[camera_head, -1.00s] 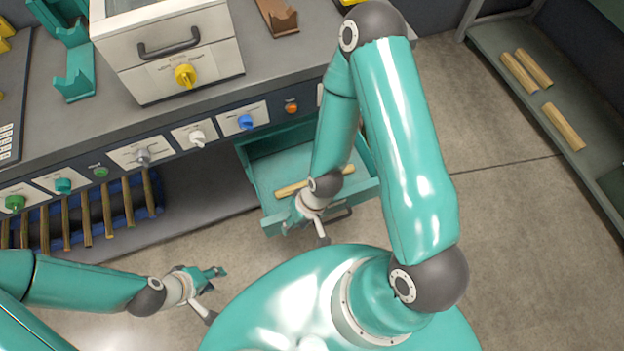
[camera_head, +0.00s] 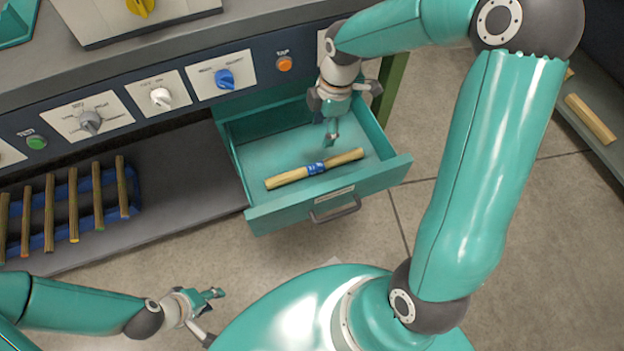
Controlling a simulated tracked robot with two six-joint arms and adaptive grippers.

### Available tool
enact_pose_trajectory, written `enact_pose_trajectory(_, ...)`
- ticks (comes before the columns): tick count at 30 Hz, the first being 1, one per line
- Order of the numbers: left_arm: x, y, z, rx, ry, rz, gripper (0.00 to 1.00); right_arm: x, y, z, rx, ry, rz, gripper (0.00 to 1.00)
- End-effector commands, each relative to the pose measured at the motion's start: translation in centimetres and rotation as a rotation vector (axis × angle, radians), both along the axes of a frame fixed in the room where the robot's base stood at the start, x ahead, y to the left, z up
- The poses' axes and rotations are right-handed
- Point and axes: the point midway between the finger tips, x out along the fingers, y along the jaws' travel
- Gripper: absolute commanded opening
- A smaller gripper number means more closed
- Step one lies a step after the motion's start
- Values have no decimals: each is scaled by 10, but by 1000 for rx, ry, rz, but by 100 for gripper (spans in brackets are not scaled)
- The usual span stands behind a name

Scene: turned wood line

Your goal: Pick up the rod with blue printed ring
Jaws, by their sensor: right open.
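The rod with the blue printed ring (camera_head: 292,176) lies in the open teal drawer (camera_head: 283,217). It is pale wood, and the blue ring is around its middle. It slants up to the right. My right gripper (camera_head: 331,135) points down over the drawer, just behind the rod's ring, open and empty; the small gap between it and the rod is hard to judge. My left gripper (camera_head: 214,312) is low at the left, over the floor and away from the drawer, with nothing in it; its fingers look spread.
Several wooden rods (camera_head: 73,205) lie in a blue rack (camera_head: 109,192) on the lower shelf at left. The bench front holds knobs and buttons, including a blue knob (camera_head: 224,78). Another wooden piece (camera_head: 590,118) lies on a shelf at right. Floor right of the drawer is clear.

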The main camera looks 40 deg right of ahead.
Motion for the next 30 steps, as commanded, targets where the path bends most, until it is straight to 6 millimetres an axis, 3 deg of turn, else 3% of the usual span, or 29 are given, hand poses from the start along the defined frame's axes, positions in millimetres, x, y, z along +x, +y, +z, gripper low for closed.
enact_pose_trajectory(1,0,0,-9,0,-1,0,40,0,-5,-2,-10,-3,25,60)
enact_pose_trajectory(5,0,0,-13,0,-1,0,40,-1,-8,-8,-21,0,56,60)
enact_pose_trajectory(18,0,0,-37,0,-1,0,40,1,3,-95,-18,4,56,60)
enact_pose_trajectory(30,0,0,-48,0,0,0,40,4,9,-123,-19,1,57,60)
